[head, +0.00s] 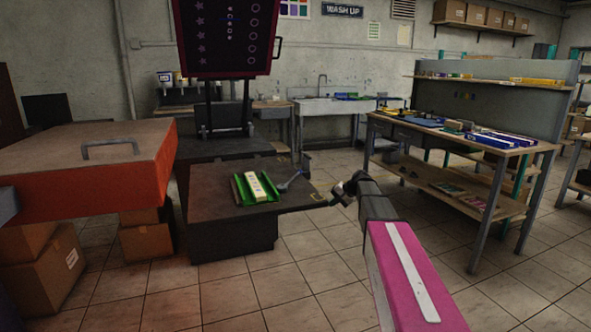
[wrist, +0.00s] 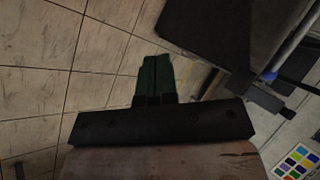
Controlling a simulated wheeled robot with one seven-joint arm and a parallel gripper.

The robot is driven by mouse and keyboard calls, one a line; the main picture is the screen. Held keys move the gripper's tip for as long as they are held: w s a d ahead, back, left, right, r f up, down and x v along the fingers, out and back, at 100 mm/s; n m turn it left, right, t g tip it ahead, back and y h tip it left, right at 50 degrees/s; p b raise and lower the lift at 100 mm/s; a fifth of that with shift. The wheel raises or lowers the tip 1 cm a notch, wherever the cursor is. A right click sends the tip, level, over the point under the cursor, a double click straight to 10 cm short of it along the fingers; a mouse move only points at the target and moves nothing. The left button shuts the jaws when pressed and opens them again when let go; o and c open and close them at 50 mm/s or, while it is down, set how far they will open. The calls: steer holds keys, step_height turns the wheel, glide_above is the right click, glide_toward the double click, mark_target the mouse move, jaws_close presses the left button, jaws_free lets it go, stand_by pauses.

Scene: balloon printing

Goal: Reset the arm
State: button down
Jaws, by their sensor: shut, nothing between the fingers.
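My gripper (wrist: 153,62) shows in the wrist view, its two dark green fingers pressed together with nothing between them. Tiled floor lies beyond the fingertips. In the head view my pink and black arm reaches in from the lower right, and its dark far end is beside the right edge of the low dark printing table (head: 215,207). The fingers cannot be made out clearly there.
A green tray (head: 241,190) with a pale block (head: 257,187) lies on the printing table. A dark upright screen (head: 228,35) stands behind. An orange-sided press (head: 85,185) is at left, a workbench (head: 460,138) at right. Tiled floor between is clear.

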steer(key=s+f+n+g+h, duration=0.1)
steer(key=s+f, duration=0.4)
steer(key=s, duration=0.6)
steer(key=s+f+n+g+h, duration=0.1)
steer(key=s+f+h, duration=0.3)
steer(key=s, duration=0.8)
steer(key=s+f+n+g+h, duration=0.1)
steer(key=s+f+n+h, duration=0.1)
steer(key=s+f, duration=0.5)
steer(key=s+h, duration=0.1)
steer(key=s, duration=0.3)
steer(key=shift+s+d+f+g, duration=0.3)
steer(key=shift+s+g, duration=0.05)
steer(key=shift+g, duration=0.05)
